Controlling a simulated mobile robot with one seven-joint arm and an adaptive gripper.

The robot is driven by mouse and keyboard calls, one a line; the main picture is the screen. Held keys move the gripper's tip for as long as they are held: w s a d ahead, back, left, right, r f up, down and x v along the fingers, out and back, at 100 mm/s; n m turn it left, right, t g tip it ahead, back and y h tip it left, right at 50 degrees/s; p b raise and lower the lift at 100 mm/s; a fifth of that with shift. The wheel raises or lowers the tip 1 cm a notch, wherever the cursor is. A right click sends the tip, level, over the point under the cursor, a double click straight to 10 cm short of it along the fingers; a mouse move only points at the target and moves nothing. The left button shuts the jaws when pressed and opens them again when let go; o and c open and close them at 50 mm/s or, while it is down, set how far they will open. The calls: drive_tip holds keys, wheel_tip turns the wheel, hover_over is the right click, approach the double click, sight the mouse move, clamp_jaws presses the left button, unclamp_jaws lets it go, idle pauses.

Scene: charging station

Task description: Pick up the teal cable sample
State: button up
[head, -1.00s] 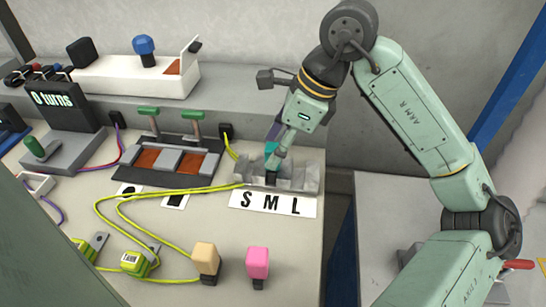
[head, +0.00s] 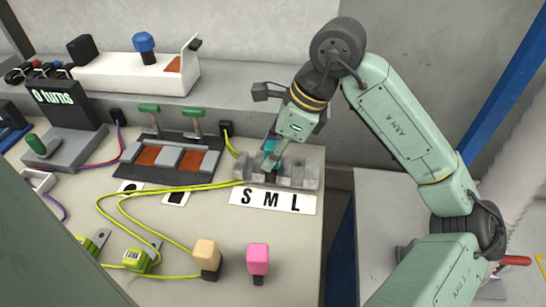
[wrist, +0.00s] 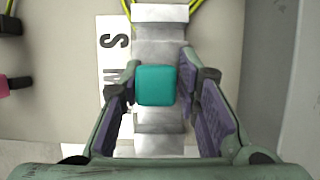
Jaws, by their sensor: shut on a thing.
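The teal cable sample (wrist: 156,86) is a rounded block over the grey slotted holder (wrist: 160,32). My gripper (wrist: 165,82) is shut on it, with one purple-padded finger on either side. In the head view, the teal sample (head: 270,145) shows only in part behind the fingers of my gripper (head: 268,160). The holder (head: 308,174) stands behind a white label (head: 271,201) reading S M L. The sample's lower end is hidden, so I cannot tell how deep it sits in its slot.
A tan-topped plug (head: 206,258) and a pink-topped plug (head: 257,262) stand near the bench front. Yellow cables (head: 125,196) loop left of the holder. A green-levered switch unit (head: 170,160) stands behind left. The bench ends just right of the holder.

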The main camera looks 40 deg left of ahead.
clamp_jaws()
